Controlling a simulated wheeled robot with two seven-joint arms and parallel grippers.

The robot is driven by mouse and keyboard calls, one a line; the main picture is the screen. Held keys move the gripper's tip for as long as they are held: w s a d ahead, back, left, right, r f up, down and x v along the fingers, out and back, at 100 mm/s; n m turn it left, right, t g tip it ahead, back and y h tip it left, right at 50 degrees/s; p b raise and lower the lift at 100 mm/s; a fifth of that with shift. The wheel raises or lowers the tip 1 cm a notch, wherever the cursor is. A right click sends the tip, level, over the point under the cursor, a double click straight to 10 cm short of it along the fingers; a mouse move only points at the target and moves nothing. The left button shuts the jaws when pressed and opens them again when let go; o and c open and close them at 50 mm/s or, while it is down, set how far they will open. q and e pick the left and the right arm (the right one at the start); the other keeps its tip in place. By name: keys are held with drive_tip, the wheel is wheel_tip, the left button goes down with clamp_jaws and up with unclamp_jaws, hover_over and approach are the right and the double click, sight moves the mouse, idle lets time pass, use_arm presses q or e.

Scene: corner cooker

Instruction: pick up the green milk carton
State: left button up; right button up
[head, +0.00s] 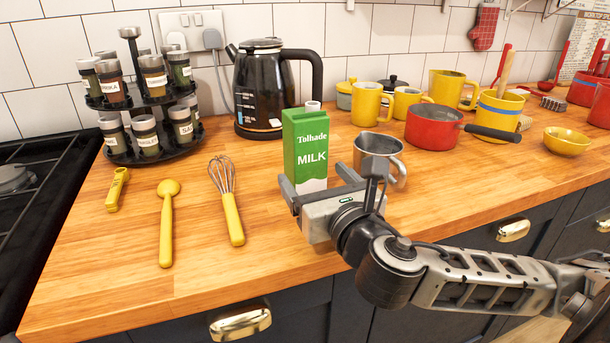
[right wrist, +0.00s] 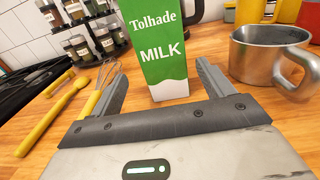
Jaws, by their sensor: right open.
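The green milk carton (head: 305,148) stands upright on the wooden counter, with a white lower part and a light cap. My right gripper (head: 315,184) is open at the carton's near side, low down, with its fingers pointing toward it. In the right wrist view the carton (right wrist: 161,50) stands ahead between the lines of the two spread fingers (right wrist: 163,85). The fingers do not close on it. I cannot tell how far the tips reach along its sides. My left gripper is in neither view.
A metal mug (head: 378,155) stands close right of the carton; it also shows in the right wrist view (right wrist: 262,55). A whisk (head: 228,200) and yellow spoon (head: 167,220) lie left. A black kettle (head: 262,90) stands behind. A red pot (head: 432,127) is farther right.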

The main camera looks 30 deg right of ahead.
sight(309, 170)
drive_tip(key=x, duration=0.3)
drive_tip(key=shift+w, duration=0.15)
drive_tip(key=x, duration=0.5)
drive_tip(key=shift+d+f, duration=0.1)
drive_tip(key=shift+d, duration=0.15)
drive_tip(key=c, duration=1.3)
